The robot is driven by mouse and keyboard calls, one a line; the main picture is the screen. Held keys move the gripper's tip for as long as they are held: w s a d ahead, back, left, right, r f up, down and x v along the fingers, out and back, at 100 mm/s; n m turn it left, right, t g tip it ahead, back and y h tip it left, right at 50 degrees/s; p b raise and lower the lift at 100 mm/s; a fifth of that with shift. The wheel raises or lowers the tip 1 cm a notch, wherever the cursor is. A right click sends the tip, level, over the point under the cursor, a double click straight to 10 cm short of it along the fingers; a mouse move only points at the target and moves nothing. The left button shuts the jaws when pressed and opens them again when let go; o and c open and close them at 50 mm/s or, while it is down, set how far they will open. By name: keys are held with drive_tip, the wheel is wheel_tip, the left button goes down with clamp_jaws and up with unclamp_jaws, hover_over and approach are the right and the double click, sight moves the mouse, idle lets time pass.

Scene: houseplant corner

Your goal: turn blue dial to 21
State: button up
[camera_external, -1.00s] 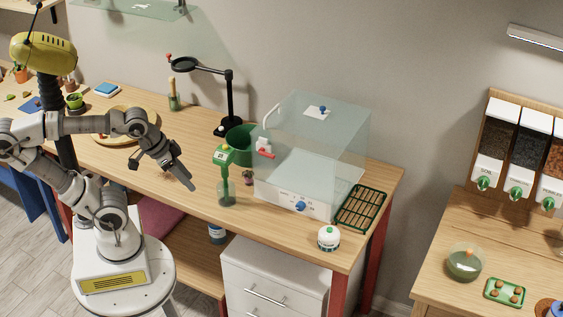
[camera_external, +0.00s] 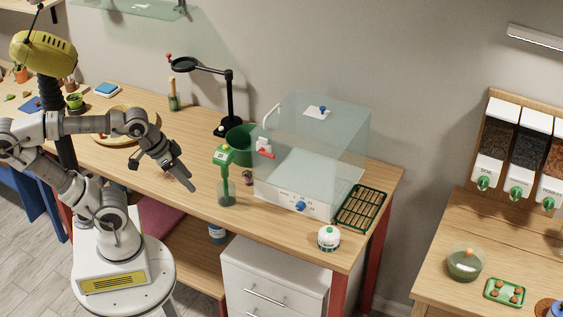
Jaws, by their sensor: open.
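The blue dial (camera_external: 300,206) is on the front of the white base of a clear-walled box (camera_external: 315,150). Small marks surround the dial, but they are too small to read. A smaller blue knob (camera_external: 322,110) sits on the white plate on the box's top. My gripper (camera_external: 188,181) is open and empty above the wooden table, left of the box and well apart from the blue dial.
A green-headed device in a jar (camera_external: 225,175) stands between my gripper and the box. A green tray (camera_external: 361,208) lies right of the box. A small white pot with a green band (camera_external: 328,238) stands near the table's front edge. A black stand with a magnifier (camera_external: 229,105) is behind.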

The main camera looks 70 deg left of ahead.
drive_tip(key=w+f+m+y+b, duration=0.1)
drive_tip(key=f+b, duration=0.1)
drive_tip(key=w+a+f+m+g+y+b, duration=0.1)
drive_tip(key=f+b, duration=0.1)
drive_tip(key=f, duration=0.1)
drive_tip(key=w+f+m+y+b, duration=0.1)
drive_tip(key=w+f+m+b, duration=0.1)
drive_tip(key=f, duration=0.1)
drive_tip(key=shift+a+b, duration=0.35)
drive_tip(key=m+t+y+b, duration=0.9)
drive_tip(key=m+b, duration=0.1)
drive_tip(key=m, duration=0.4)
approach(299, 208)
drive_tip(key=b+x, duration=0.1)
drive_tip(key=x, duration=0.8)
drive_tip(key=shift+s, duration=0.1)
clamp_jaws()
